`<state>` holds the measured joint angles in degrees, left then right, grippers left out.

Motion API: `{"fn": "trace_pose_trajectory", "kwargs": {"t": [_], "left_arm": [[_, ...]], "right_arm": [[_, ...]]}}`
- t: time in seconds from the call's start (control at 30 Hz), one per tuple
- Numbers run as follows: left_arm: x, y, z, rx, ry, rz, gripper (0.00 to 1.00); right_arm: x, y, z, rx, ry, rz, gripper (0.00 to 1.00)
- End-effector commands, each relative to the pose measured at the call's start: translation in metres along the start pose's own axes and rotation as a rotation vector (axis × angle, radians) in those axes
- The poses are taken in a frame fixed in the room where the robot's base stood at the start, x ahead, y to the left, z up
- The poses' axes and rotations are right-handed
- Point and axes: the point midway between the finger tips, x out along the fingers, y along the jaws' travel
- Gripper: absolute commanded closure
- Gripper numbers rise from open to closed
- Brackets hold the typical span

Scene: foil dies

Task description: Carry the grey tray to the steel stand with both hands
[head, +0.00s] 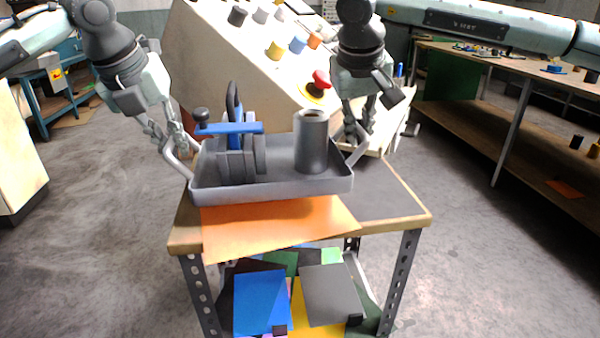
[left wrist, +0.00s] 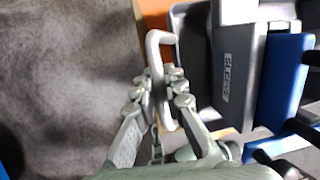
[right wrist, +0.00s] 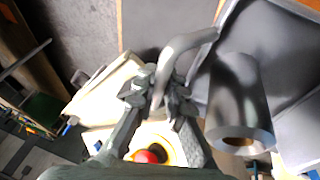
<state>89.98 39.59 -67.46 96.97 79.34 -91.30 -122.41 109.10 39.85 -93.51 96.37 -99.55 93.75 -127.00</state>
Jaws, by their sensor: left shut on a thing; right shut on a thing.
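The grey tray (head: 270,190) is level over a small wood-edged table with perforated steel legs (head: 412,270); I cannot tell whether it touches the top. It carries a blue and dark grey device (head: 238,155) on its left and a dark grey cylinder (head: 311,145) on its right. My left gripper (head: 177,150) is shut on the tray's left handle (left wrist: 158,42). My right gripper (head: 358,137) is shut on the right handle (right wrist: 184,48). I cannot make out a separate steel stand.
An orange sheet (head: 280,230) lies on the tabletop in front of the tray, and coloured sheets (head: 262,300) are on the lower shelf. A sloped control console (head: 215,50) is close behind. A long workbench (head: 490,65) stands at right. Grey floor is open on both sides.

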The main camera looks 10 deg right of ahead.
Motion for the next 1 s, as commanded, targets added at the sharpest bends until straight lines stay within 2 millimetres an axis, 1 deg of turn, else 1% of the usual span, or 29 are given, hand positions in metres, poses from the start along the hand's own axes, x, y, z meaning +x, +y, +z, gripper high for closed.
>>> {"fn": "trace_pose_trajectory", "kwargs": {"t": [0.03, 0.57, 0.77, 1.0], "left_arm": [[-0.002, 0.003, 0.002, -0.006, -0.005, 0.005, 1.00], [0.000, 0.004, 0.001, -0.006, -0.005, 0.005, 1.00], [0.007, 0.005, -0.002, -0.006, -0.005, 0.005, 1.00], [0.021, 0.008, -0.007, -0.006, -0.005, 0.005, 1.00]], "right_arm": [[-0.001, 0.004, -0.001, 0.006, 0.001, 0.006, 1.00], [0.002, 0.003, 0.000, 0.006, 0.001, 0.006, 1.00], [0.009, 0.002, 0.003, 0.006, 0.001, 0.006, 1.00], [0.022, -0.002, 0.008, 0.006, 0.001, 0.006, 1.00]]}}
